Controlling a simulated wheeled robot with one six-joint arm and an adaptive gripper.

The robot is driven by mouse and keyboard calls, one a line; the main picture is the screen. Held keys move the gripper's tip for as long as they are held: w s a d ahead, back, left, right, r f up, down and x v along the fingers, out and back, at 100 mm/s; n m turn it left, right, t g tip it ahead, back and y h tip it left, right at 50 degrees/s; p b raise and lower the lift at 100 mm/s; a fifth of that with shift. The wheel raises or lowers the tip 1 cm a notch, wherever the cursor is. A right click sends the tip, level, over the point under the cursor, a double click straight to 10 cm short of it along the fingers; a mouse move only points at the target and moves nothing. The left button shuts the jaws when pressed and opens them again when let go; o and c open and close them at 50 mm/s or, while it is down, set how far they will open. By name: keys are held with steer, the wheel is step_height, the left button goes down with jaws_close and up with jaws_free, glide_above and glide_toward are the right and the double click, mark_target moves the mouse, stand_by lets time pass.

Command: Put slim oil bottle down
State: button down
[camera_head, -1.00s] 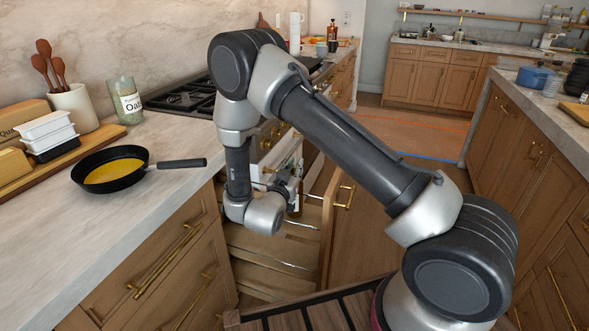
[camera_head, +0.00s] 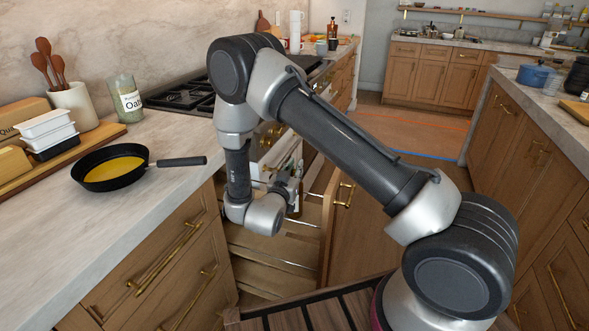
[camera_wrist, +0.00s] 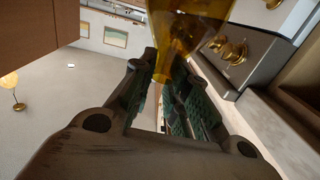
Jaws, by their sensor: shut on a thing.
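The slim oil bottle is amber. In the wrist view the bottle (camera_wrist: 190,30) sits between the green-padded fingers of my gripper (camera_wrist: 165,65), which is shut on it. In the head view only a small dark part of the bottle (camera_head: 298,203) shows beside my gripper (camera_head: 287,186). The bottle is at the open pull-out cabinet (camera_head: 270,245), near its upper tier. My wrist hides part of it, and I cannot tell whether its base touches a shelf.
The pull-out's tall wooden front (camera_head: 329,225) with a brass handle stands close on the right. The left counter (camera_head: 150,210) holds a black pan (camera_head: 112,167), an oats jar (camera_head: 127,100) and a utensil crock (camera_head: 76,106). A stove (camera_head: 185,96) lies behind my arm.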

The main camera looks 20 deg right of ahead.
stand_by(0.3)
steer(key=c, duration=1.3)
jaws_free()
steer(key=shift+f, duration=0.1)
steer(key=v, duration=1.2)
